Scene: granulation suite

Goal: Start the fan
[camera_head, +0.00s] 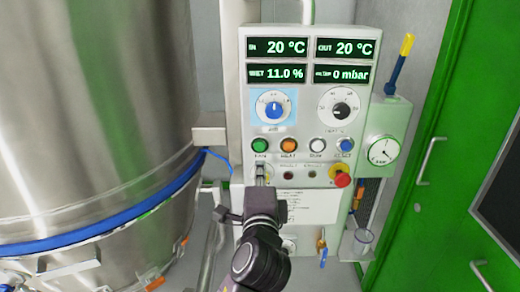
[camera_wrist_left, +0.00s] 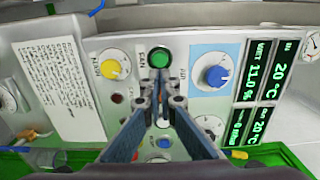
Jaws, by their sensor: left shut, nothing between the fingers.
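The control panel (camera_head: 308,107) faces me. Its green button (camera_head: 259,146), labelled FAN, is the leftmost in a row of coloured buttons, below the blue AIR knob (camera_head: 274,109). My left gripper (camera_head: 263,172) is shut and empty, with its fingertips just below the green button in the head view. In the left wrist view the shut fingertips (camera_wrist_left: 160,78) point at the green button (camera_wrist_left: 160,57) and lie over or right at its edge. I cannot tell whether they touch it. My right gripper is in neither view.
Next to the green button are an orange HEAT button (camera_head: 289,146), a white button (camera_head: 318,146) and a blue button (camera_head: 346,146). A red emergency-stop knob (camera_head: 342,180) is lower right. A steel vessel (camera_head: 95,110) fills the left and a green door (camera_head: 440,190) the right.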

